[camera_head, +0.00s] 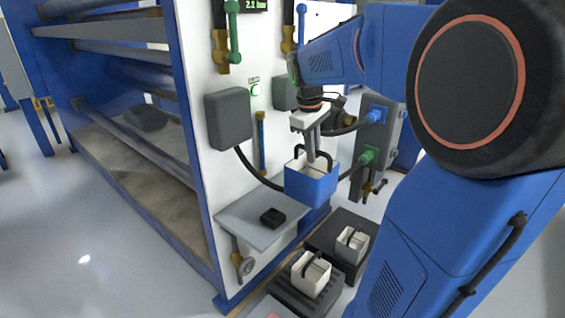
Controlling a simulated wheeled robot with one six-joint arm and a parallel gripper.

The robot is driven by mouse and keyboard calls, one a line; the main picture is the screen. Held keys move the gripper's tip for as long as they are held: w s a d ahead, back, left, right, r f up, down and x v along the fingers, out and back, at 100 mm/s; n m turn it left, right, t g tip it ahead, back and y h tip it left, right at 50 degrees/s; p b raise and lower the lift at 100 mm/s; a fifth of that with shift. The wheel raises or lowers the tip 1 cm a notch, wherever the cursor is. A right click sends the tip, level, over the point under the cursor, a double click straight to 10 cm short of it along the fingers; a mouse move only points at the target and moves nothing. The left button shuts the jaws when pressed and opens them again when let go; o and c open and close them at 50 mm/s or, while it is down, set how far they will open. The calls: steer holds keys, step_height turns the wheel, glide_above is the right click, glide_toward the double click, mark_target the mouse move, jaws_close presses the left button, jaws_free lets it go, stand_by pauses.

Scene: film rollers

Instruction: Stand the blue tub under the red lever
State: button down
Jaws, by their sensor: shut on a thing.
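The blue tub (318,190) is a square bucket with a pale inside and a dark arched handle. It hangs in the air, roughly upright, in front of the white panel. My gripper (314,156) is above the tub and shut on its handle; the exact finger contact is small in the picture. I see no red lever. A green lever (233,32) and a blue lever (301,24) are on the panel's upper part. My arm covers the area to the right of the blue lever.
A grey shelf (240,222) with a small black block (272,217) juts from the panel, left of and below the tub. Two white tubs (311,281) (352,246) stand on dark bases at the lower right. A grey box (229,118) and cables are on the panel.

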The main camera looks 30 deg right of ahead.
steer(key=w+a, duration=0.4)
steer(key=w, duration=0.7)
step_height(320, 180, down, 7)
steer(key=shift+w, duration=0.15)
steer(key=shift+a+f, duration=0.1)
steer(key=shift+f, duration=0.05)
steer(key=c, duration=1.8)
jaws_free()
steer(key=shift+o, duration=0.2)
